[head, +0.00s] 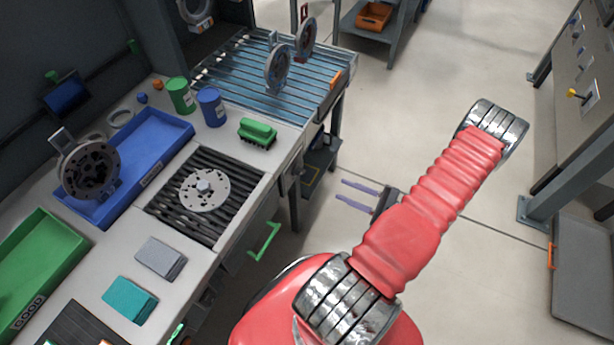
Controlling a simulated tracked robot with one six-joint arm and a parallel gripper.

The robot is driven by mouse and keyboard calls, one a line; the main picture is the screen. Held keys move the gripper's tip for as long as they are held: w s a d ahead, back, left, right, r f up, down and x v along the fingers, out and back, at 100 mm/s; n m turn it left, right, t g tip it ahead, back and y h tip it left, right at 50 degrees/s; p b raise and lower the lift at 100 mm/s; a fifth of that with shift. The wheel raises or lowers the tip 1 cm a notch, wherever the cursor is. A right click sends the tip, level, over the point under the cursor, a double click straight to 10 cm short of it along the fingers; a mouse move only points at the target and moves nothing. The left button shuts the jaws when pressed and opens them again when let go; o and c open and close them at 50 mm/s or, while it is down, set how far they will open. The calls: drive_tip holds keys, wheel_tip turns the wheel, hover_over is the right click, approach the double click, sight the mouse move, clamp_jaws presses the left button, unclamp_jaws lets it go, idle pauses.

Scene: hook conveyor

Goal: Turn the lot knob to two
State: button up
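A grey control panel (588,60) stands at the right edge, partly cut off by the frame. It carries several small dark controls, a light plate and a yellow-tipped lever (577,93). The controls are too small for me to tell which is the lot knob, and I read no numbers. My gripper (340,189) is in the middle of the view, over the floor beside the workbench. Its two thin purple fingers point left and stand apart with nothing between them. It is well to the left of the panel and touches nothing visible.
The workbench (225,154) on the left holds a blue tray (166,130), a green tray (52,237), cans and a round metal flange (204,190). A roller conveyor (235,80) stands behind. A grey post (560,170) stands below the panel. Open floor lies between bench and panel.

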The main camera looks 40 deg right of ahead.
sight(302, 173)
drive_tip(key=shift+w+a, duration=0.1)
drive_tip(key=shift+w, duration=0.05)
drive_tip(key=shift+x, duration=6.8)
drive_tip(key=shift+c, duration=0.4)
